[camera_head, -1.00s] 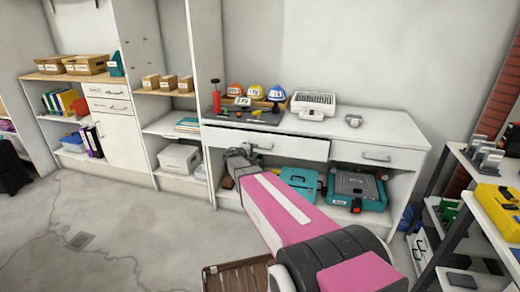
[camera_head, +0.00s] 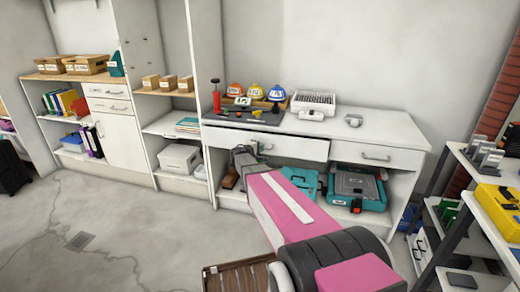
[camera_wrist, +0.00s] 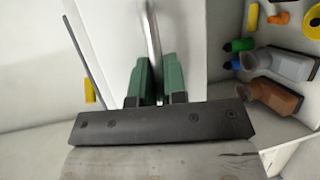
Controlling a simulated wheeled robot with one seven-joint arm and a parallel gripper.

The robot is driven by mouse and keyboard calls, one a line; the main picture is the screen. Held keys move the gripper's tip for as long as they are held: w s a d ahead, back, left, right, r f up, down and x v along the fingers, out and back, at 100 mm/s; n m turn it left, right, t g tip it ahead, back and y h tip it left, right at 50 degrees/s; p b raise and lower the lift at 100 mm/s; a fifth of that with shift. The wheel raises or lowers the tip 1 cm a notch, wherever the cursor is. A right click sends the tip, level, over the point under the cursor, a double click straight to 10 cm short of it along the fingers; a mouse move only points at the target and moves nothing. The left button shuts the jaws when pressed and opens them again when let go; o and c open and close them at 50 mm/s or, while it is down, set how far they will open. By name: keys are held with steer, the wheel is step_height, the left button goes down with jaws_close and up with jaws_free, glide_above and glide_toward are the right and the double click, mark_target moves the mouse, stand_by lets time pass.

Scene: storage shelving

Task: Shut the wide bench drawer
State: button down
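The wide bench drawer (camera_head: 300,148) is the long white front under the left part of the workbench. It stands pulled out a little, with its front ahead of the neighbouring drawer's front. My gripper (camera_head: 258,150) is at the drawer's handle, left of the front's middle. In the wrist view, the green fingers of my gripper (camera_wrist: 159,80) lie close on both sides of the grey bar handle (camera_wrist: 152,35) and appear shut on it. The white drawer front (camera_wrist: 105,40) also shows there. The contact between fingers and handle is partly hidden.
The bench top (camera_head: 385,130) carries helmets, tools and a white case (camera_head: 313,104). A closed narrower drawer (camera_head: 375,155) is to the right. Teal cases (camera_head: 358,188) stand on the shelf below. A dark-framed rack (camera_head: 480,215) is at right.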

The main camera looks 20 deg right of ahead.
steer(key=w+d, duration=0.1)
steer(key=w, duration=0.1)
steer(key=w+d, duration=0.1)
steer(key=shift+w, duration=0.35)
steer(key=c, duration=1.2)
jaws_free()
steer(key=v, duration=1)
steer(key=shift+s+a, duration=0.25)
steer(key=shift+r, duration=0.1)
